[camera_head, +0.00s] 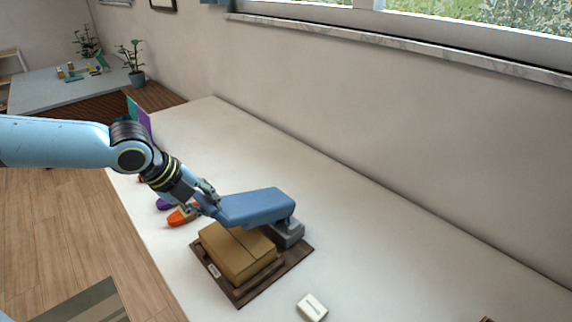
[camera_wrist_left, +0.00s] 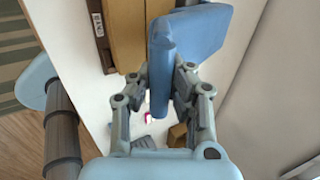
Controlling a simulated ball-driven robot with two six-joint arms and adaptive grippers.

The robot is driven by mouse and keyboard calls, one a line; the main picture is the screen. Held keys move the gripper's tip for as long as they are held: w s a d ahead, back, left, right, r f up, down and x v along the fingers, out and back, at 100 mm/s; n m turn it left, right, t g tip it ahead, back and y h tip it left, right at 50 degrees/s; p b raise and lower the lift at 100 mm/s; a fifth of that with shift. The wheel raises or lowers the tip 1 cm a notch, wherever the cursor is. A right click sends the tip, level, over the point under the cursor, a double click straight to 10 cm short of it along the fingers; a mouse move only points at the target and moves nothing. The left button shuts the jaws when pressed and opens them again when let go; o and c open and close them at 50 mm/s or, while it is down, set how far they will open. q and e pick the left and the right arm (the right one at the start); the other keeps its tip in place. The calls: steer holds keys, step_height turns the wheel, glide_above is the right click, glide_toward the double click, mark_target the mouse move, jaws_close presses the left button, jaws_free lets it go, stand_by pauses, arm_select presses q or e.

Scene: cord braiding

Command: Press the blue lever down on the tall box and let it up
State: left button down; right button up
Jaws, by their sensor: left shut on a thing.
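The blue lever (camera_head: 258,206) is a broad arm on a grey block (camera_head: 290,234). It extends over the tan tall box (camera_head: 238,258), and I cannot tell how large the gap between them is. The box stands on a dark wooden base (camera_head: 294,264). My left gripper (camera_head: 209,203) is shut on the lever's narrow free end, at the left. In the left wrist view the lever (camera_wrist_left: 192,38) passes between the fingers of the left gripper (camera_wrist_left: 162,88), and the box (camera_wrist_left: 127,35) shows behind it. My right gripper is not in view.
An orange-red item (camera_head: 180,217) and a purple one (camera_head: 163,204) lie left of the base. A small white block (camera_head: 312,307) lies in front of it. The white table (camera_head: 370,235) is mostly clear to the right, up to the wall.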

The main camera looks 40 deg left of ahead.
arm_select(q)
steer(key=shift+s+a+f+b, duration=0.1)
steer(key=shift+s+f+b, duration=0.1)
steer(key=shift+s+f, duration=0.4)
steer(key=shift+s+f+b, duration=0.2)
steer(key=shift+s+f, duration=0.2)
steer(key=shift+f, duration=0.3)
steer(key=shift+s+a+f+b, duration=0.1)
steer(key=shift+s+f+b, duration=0.35)
steer(key=shift+f, duration=0.2)
steer(key=shift+s+d+f+b, duration=0.1)
steer(key=shift+s+f+b, duration=0.3)
steer(key=shift+f, duration=0.3)
steer(key=shift+s+a+f+b, duration=0.1)
steer(key=shift+s+f+b, duration=0.2)
steer(key=shift+f+b, duration=0.3)
steer(key=shift+f, duration=0.25)
steer(key=shift+f+b, duration=1.3)
steer(key=shift+b, duration=0.15)
steer(key=shift+f, duration=0.1)
